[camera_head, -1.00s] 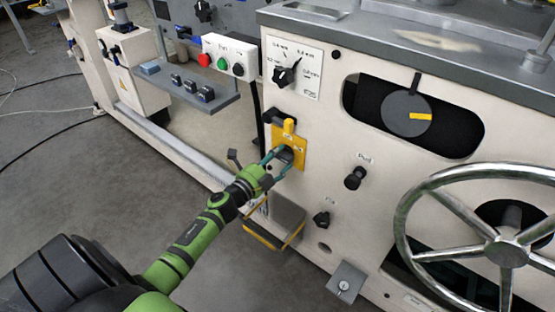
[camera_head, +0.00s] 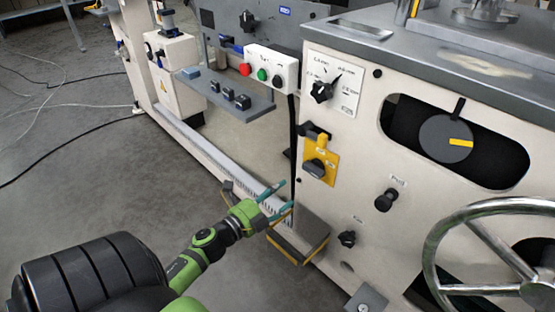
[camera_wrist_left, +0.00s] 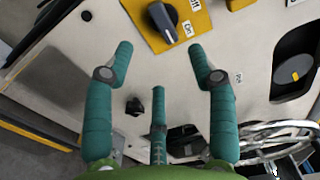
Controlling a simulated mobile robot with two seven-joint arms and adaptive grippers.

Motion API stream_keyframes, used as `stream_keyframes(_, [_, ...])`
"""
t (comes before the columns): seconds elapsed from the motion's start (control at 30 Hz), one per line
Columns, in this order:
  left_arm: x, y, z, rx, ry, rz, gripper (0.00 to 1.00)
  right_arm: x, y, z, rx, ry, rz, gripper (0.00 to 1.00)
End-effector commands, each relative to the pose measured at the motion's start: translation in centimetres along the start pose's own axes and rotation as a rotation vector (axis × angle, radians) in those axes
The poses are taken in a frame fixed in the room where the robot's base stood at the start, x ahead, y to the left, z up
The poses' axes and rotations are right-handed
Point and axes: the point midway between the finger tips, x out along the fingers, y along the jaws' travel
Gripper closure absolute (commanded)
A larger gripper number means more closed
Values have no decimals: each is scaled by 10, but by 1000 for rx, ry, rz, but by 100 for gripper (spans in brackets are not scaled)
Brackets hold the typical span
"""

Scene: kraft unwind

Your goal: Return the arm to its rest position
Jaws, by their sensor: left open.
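My left arm is green and black and reaches in from the lower left. Its gripper (camera_head: 278,198) is open and empty, in front of the machine's cream front panel and apart from it. The teal fingers also show spread in the left wrist view (camera_wrist_left: 166,62). The yellow plate (camera_head: 322,158) with a dark rotary switch (camera_head: 315,168) is up and to the right of the gripper. The same switch (camera_wrist_left: 163,20) shows at the top of the left wrist view, beyond the fingers. My right gripper is not in view.
A grey pedal-like box (camera_head: 303,232) sits just below the gripper. A handwheel (camera_head: 500,255) stands at the right. A small shelf (camera_head: 225,95) with black switches juts out at the upper left. The grey floor at the left is open, with cables (camera_head: 70,105) on it.

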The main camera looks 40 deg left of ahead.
Motion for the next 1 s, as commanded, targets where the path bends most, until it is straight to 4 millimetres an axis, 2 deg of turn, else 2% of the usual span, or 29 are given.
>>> stream_keyframes(0.67, [-1,2,0,-42,-30,11,43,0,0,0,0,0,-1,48])
stream_keyframes(0.77, [-2,11,0,-162,-119,46,43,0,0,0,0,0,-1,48])
stream_keyframes(0.83, [-7,24,-1,-298,-216,96,43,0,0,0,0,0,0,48])
stream_keyframes(0.93, [-21,53,-12,-530,-372,205,43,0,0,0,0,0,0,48])
stream_keyframes(1.0, [-36,76,-28,-689,-477,302,43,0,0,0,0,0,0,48])
